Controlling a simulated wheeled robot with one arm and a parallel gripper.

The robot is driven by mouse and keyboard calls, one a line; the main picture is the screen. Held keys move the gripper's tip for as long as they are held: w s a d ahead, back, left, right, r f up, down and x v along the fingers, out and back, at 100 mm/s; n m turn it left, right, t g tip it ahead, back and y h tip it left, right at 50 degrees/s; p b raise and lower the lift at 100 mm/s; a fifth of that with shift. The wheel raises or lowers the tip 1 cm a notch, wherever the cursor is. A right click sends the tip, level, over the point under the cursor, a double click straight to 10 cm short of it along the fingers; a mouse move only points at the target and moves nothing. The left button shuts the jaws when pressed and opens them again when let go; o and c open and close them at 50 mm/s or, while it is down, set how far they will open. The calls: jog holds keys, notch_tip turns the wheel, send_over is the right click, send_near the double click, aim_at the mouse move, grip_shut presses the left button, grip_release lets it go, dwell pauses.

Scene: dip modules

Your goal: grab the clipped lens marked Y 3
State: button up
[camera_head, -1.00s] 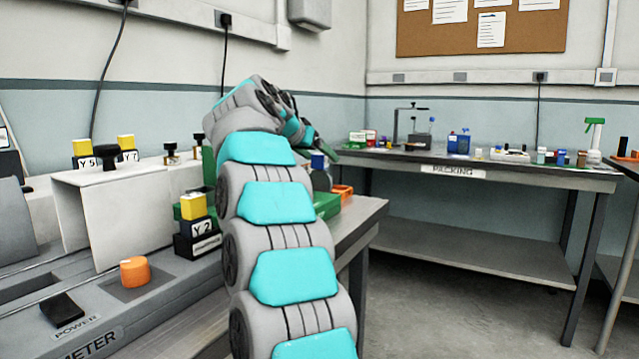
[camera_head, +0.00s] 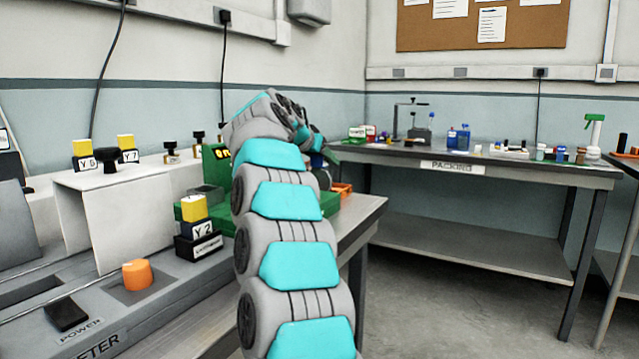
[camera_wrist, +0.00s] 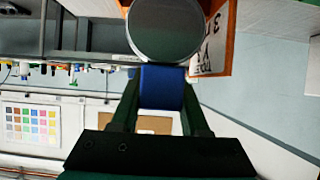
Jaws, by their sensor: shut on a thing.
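In the wrist view my gripper (camera_wrist: 162,100) has its dark green fingers shut on a blue block (camera_wrist: 162,86). A round dark grey lens (camera_wrist: 166,28) with a pale rim sits directly beyond the block, seemingly joined to it. Just right of the lens is a white label (camera_wrist: 209,52) in an orange surround, partly hidden; a "3" and part of a "Y" show sideways. I cannot tell whether the label touches the lens. In the head view my arm mostly hides my gripper and the lens.
A grey meter bench with an orange knob (camera_head: 137,274) stands at left. Yellow-topped blocks marked Y 2 (camera_head: 195,220) and Y 7 (camera_head: 127,148) stand there. A green box (camera_head: 216,165) is close beside my arm. The packing table (camera_head: 560,179) at right holds several small items.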

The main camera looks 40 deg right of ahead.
grip_shut()
dwell(0.5)
